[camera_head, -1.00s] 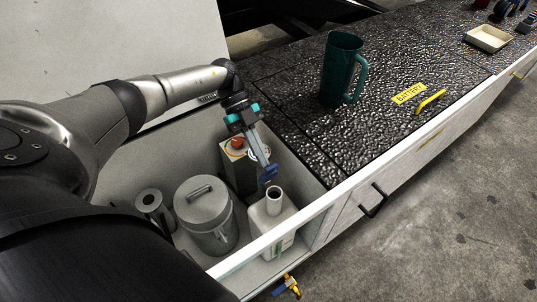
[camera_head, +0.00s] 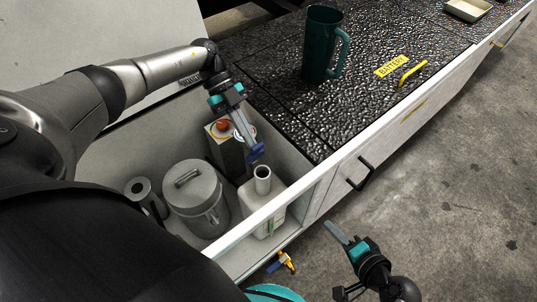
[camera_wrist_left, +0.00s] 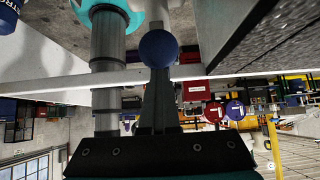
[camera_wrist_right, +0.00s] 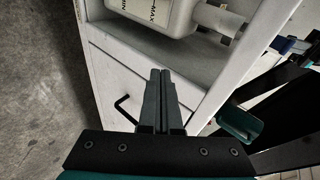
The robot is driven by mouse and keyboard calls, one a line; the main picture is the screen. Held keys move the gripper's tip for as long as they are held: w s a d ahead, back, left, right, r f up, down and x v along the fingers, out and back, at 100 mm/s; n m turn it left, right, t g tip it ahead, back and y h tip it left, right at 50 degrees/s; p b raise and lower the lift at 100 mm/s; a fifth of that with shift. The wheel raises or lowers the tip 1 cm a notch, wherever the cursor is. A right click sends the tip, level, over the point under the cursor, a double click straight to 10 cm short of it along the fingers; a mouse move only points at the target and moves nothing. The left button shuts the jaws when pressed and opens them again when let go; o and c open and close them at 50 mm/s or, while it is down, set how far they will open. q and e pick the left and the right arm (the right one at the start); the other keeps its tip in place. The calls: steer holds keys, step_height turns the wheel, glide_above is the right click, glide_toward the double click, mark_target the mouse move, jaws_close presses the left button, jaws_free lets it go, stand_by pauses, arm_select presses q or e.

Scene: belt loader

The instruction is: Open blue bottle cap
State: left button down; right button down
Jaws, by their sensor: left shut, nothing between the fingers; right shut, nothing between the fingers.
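The pale plastic bottle (camera_head: 262,208) stands upright in the open bin, its bare neck (camera_head: 263,178) facing up. It also shows in the right wrist view (camera_wrist_right: 158,12), with its neck to the right. My left gripper (camera_head: 256,152) is shut just above and left of the neck. The blue cap (camera_head: 254,153) is at its fingertips, apart from the neck. The cap shows as a blue disc in the left wrist view (camera_wrist_left: 158,48); I cannot tell how it sits on the tips. My right gripper (camera_head: 334,231) is shut and empty, outside the bin's front wall.
A grey lidded canister (camera_head: 195,208), a grey roll (camera_head: 141,190) and a can with a red cap (camera_head: 222,150) share the bin. A teal mug (camera_head: 319,45) and yellow handle (camera_head: 412,73) are on the dark counter. A black drawer handle (camera_head: 360,174) sticks out near my right gripper.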

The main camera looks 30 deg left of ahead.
mark_target(259, 149)
steer(key=s+a+r+y, duration=0.1)
steer(key=a+r+y, duration=0.25)
steer(key=r, duration=0.35)
steer(key=s+a+r+y, duration=0.15)
steer(key=a+r, duration=0.25)
steer(key=r, duration=0.4)
steer(key=shift+g, duration=0.4)
steer(key=x, duration=0.8)
steer(key=w+r+x, duration=0.1)
steer(key=x, duration=0.4)
steer(key=shift+d+r, duration=0.1)
steer(key=shift+w+a, duration=0.25)
steer(key=shift+a, duration=0.15)
